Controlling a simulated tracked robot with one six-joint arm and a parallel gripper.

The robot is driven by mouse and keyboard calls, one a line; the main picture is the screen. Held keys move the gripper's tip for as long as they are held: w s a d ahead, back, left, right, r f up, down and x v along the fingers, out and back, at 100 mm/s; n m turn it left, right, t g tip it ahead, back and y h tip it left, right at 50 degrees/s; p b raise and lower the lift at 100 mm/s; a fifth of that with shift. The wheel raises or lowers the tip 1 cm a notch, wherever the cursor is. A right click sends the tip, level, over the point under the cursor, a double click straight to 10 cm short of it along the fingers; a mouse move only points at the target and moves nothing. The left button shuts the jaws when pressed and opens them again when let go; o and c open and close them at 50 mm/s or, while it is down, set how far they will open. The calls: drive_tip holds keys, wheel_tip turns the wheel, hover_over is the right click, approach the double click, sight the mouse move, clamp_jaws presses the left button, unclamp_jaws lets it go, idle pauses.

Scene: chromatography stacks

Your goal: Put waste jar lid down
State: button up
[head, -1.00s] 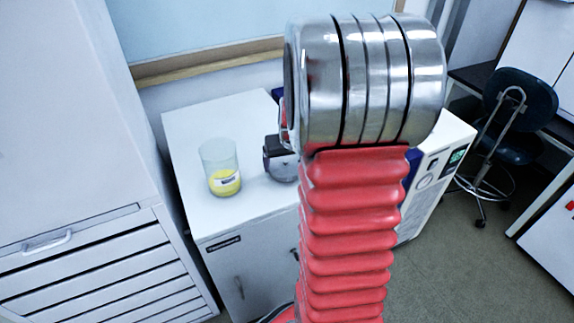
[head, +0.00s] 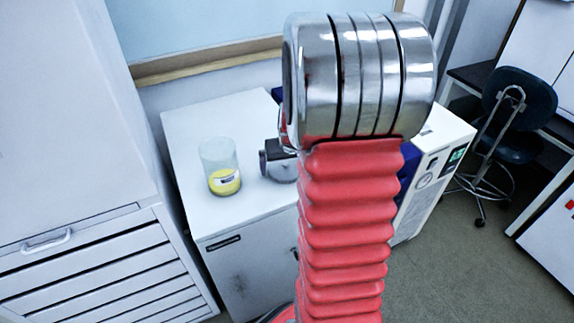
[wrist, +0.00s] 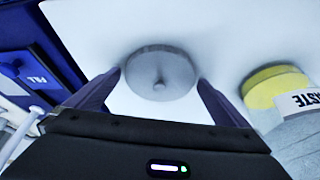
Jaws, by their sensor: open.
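The white bench (head: 190,120) has free room around the jar. A blue item (wrist: 35,75) lies close to the left finger in the wrist view. A white instrument (head: 437,160) stands right of the bench, and a drawer cabinet (head: 90,260) stands to the left.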

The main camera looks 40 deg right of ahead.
drive_tip(key=shift+r, duration=0.15)
drive_tip(key=v, duration=1.2)
idle(0.6)
drive_tip(key=s+a+r+n, duration=0.2)
drive_tip(key=s+a, duration=0.2)
drive_tip(key=a, duration=0.5)
drive_tip(key=s+a+r+n+t+y, duration=0.1)
drive_tip(key=s+a+r+n, duration=0.1)
drive_tip(key=a, duration=0.8)
drive_tip(key=s+a+r+n+y, duration=0.1)
drive_tip(key=s+a+r, duration=0.1)
drive_tip(key=s+a, duration=0.3)
drive_tip(key=a, duration=0.4)
drive_tip(key=shift+s+a+n+t, duration=0.3)
drive_tip(key=shift+n+t, duration=0.1)
drive_tip(key=shift+r, duration=0.15)
drive_tip(key=shift+c, duration=0.6)
